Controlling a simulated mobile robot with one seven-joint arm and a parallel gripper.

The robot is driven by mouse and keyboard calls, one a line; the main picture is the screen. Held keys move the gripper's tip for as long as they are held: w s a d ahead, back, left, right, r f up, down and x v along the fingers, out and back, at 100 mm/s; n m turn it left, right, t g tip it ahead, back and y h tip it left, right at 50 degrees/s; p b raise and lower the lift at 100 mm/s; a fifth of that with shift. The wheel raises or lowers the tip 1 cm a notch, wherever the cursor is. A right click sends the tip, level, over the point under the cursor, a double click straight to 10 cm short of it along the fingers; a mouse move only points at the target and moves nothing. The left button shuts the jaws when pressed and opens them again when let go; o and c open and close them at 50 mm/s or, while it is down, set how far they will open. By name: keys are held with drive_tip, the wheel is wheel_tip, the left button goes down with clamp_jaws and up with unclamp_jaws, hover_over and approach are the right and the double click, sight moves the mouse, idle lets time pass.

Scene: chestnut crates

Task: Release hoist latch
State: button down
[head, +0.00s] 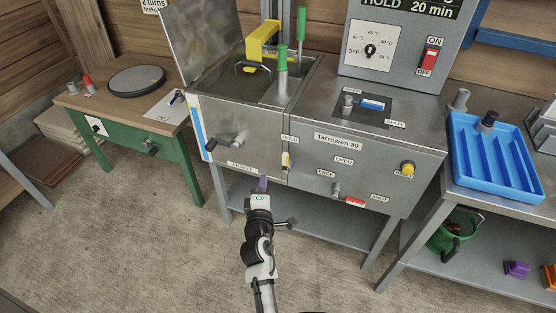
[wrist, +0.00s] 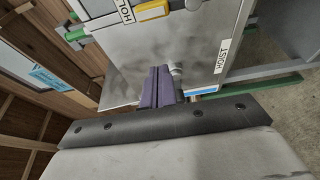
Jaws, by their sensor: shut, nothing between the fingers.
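The hoist latch is a small yellow-and-white lever (head: 286,161) on the front of the steel tank, just below a HOLD label (head: 290,139). Its yellow part also shows at the top of the wrist view (wrist: 152,11), beside the HOLD label. My gripper (head: 262,184) has purple fingers pressed together and empty. It is in front of the tank, low and left of the latch, and apart from it. In the wrist view the fingers (wrist: 157,88) point at the steel front. A grey knob (wrist: 176,69) shows just beside them; contact cannot be told.
A crank (head: 238,143) sticks out of the tank front, above the HOIST label (head: 242,164). The yellow push knob (head: 407,168) and red lever (head: 354,201) are farther right. A green table (head: 178,160) stands left. Bare floor lies in front.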

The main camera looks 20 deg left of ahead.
sight(285, 164)
drive_tip(key=p+x, duration=0.1)
drive_tip(key=x, duration=0.9)
drive_tip(key=shift+s+d+p, duration=0.1)
drive_tip(key=shift+d+p, duration=1.7)
drive_tip(key=shift+d, duration=0.1)
